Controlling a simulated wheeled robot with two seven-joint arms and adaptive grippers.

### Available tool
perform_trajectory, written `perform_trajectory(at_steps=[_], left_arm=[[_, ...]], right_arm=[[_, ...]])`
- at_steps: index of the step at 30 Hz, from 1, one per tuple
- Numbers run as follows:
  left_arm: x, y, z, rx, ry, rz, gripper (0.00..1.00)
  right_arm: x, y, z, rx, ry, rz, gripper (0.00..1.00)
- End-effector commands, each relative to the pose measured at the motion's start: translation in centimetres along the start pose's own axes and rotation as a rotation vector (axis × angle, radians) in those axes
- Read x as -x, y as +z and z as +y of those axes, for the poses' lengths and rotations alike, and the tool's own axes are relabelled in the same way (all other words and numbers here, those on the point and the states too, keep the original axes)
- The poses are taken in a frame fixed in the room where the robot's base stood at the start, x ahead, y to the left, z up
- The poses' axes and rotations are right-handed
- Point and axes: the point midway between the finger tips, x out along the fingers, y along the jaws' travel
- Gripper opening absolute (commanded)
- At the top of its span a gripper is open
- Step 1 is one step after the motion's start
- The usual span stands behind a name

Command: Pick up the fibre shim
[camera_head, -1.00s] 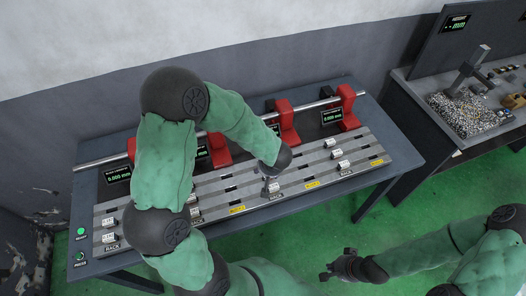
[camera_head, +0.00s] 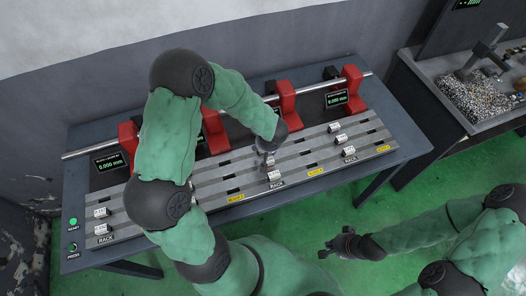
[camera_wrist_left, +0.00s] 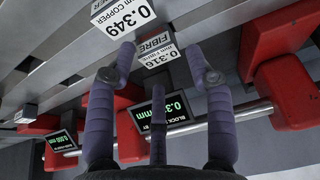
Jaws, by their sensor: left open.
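The fibre shim shows in the left wrist view as a white tag (camera_wrist_left: 157,52) reading FIBRE and 0.316, standing in a slot of the grey rack. My left gripper (camera_wrist_left: 160,52) is open, with its purple fingers on both sides of the tag and a third finger below it. I cannot tell whether they touch it. In the head view my left gripper (camera_head: 266,158) is over the middle rack and largely hides the shim. My right gripper (camera_head: 326,247) looks open and empty, off the table over the green floor.
A copper tag (camera_wrist_left: 122,16) reading 0.349 stands close beside the fibre tag. Red blocks (camera_head: 287,97) on a steel bar line the table's back. Other white tags (camera_head: 341,139) stand at the right rack. A grey bench (camera_head: 424,70) with a gravel tray is at right.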

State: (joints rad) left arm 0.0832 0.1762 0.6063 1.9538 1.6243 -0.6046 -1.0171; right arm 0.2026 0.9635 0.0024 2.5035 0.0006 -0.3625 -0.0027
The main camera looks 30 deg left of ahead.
Motion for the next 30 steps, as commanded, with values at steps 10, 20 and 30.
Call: perform_trajectory(at_steps=[10, 20, 30], left_arm=[[-3.0, 0.0, 0.1, 0.000, 0.000, 0.000, 0.53], [-2.9, 0.0, 0.1, 0.000, 0.000, 0.000, 0.05], [-2.9, 0.0, 0.1, 0.000, 0.000, 0.000, 0.04]], right_arm=[[-1.3, 0.0, 0.5, 0.000, 0.000, 0.000, 0.00], [-1.3, -0.1, 0.5, 0.000, 0.000, 0.000, 0.00], [-1.3, 0.0, 0.5, 0.000, 0.000, 0.000, 0.00]])
